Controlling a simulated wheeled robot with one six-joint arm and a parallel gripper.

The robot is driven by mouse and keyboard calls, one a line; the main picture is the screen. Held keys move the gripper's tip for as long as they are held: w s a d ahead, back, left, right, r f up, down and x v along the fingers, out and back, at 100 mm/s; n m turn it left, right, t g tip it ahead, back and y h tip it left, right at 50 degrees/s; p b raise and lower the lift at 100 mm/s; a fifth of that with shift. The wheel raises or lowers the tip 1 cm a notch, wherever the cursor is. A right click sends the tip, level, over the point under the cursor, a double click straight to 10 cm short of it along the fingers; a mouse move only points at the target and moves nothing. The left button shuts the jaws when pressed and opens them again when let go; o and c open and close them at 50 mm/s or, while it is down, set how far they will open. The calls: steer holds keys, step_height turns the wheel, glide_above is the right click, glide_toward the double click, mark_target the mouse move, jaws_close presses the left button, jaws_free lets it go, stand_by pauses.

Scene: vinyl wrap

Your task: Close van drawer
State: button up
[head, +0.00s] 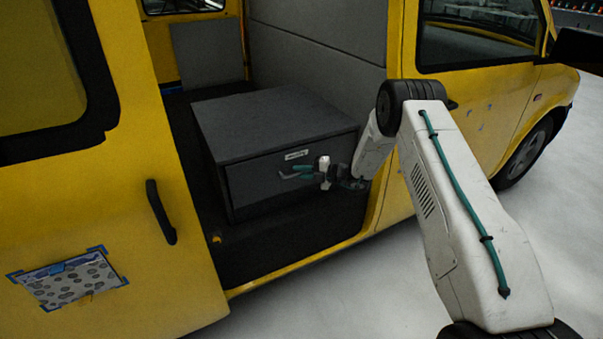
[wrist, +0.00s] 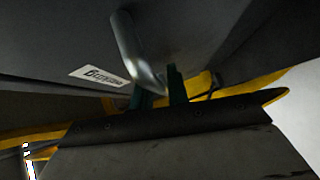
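A dark grey drawer cabinet (head: 270,120) sits in the open side doorway of the yellow van. Its drawer front (head: 260,186) looks flush or nearly flush with the cabinet; a small gap cannot be ruled out. A metal bar handle (wrist: 135,50) sticks out from the drawer front and also shows in the head view (head: 287,176). My gripper (head: 302,173) is at the handle, its teal fingers apart. In the wrist view the fingers (wrist: 161,88) stand at the near end of the handle, with a gap between them. Contact with the handle is unclear.
A white label (wrist: 99,76) is on the drawer front. The yellow sliding door (head: 130,240) with a black handle stands left of the opening, and the front door (head: 475,105) is to the right. The pale floor (head: 330,300) is clear beside the van.

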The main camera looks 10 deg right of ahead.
steer(key=shift+w+r, duration=0.1)
steer(key=shift+r, duration=0.1)
steer(key=f+v, duration=0.1)
steer(key=v, duration=0.6)
steer(key=shift+s+d+r, duration=0.3)
steer(key=shift+r, duration=0.1)
